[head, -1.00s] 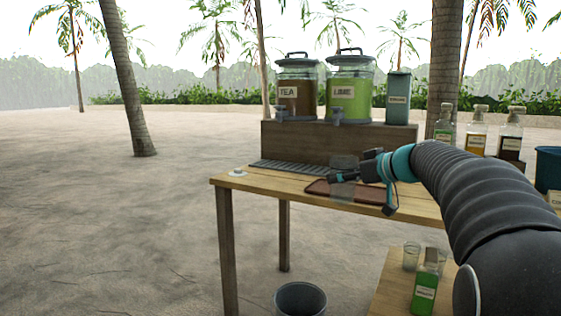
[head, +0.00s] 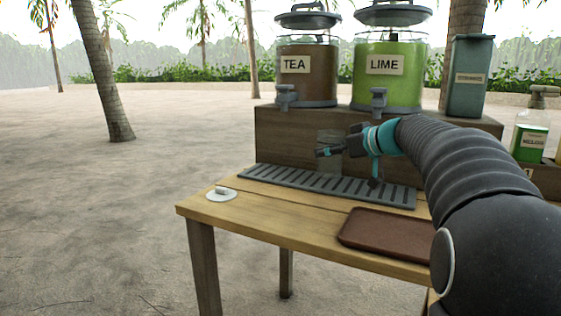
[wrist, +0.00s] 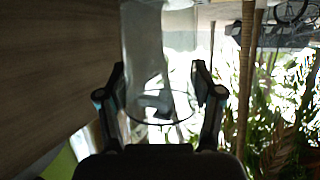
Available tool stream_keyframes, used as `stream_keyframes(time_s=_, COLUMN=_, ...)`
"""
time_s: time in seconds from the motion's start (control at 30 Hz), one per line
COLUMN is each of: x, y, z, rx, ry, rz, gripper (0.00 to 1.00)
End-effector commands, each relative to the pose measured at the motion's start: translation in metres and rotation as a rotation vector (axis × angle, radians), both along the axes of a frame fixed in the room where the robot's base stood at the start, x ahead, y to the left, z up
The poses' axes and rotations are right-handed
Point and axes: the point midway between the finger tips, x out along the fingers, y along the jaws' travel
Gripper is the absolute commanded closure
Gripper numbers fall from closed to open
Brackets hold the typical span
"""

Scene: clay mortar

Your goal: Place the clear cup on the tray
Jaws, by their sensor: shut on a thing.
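The clear cup (head: 329,137) is held upright, as far as I can see, by my gripper (head: 331,151), which is shut on it. It hangs above the slotted grey drip grate (head: 300,189), below and between the two dispensers. In the wrist view the cup (wrist: 158,45) shows see-through between the two fingers of my gripper (wrist: 162,88). The brown tray (head: 388,233) lies flat and bare on the table's front right, its right end hidden by my arm. The cup is apart from the tray, farther back and to the left.
The tea dispenser (head: 307,72) and lime dispenser (head: 388,75) stand on a wooden riser (head: 290,135) behind the cup. A grey-green canister (head: 468,78) and a green bottle (head: 530,135) are at the right. A small white object (head: 221,193) lies on the table's left end.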

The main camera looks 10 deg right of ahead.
Motion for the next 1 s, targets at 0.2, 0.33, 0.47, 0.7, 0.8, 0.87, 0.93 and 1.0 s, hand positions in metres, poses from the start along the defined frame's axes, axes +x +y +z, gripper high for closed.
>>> stream_keyframes(time_s=0.2, x=0.038, y=0.028, z=0.001, rx=0.000, ry=0.001, rz=0.011, gripper=0.66)
stream_keyframes(time_s=0.33, x=0.063, y=0.045, z=0.002, rx=0.001, ry=0.002, rz=0.012, gripper=0.66)
stream_keyframes(time_s=0.47, x=0.089, y=0.061, z=0.001, rx=0.000, ry=0.002, rz=0.012, gripper=0.66)
stream_keyframes(time_s=0.7, x=0.132, y=0.086, z=0.002, rx=0.000, ry=0.001, rz=0.009, gripper=0.66)
stream_keyframes(time_s=0.8, x=0.144, y=0.092, z=0.002, rx=0.000, ry=0.000, rz=0.007, gripper=0.66)
stream_keyframes(time_s=0.87, x=0.148, y=0.094, z=0.001, rx=0.000, ry=0.000, rz=0.006, gripper=0.66)
stream_keyframes(time_s=0.93, x=0.150, y=0.096, z=-0.001, rx=0.000, ry=0.000, rz=0.006, gripper=0.66)
stream_keyframes(time_s=1.0, x=0.151, y=0.096, z=-0.008, rx=0.001, ry=0.002, rz=0.006, gripper=0.66)
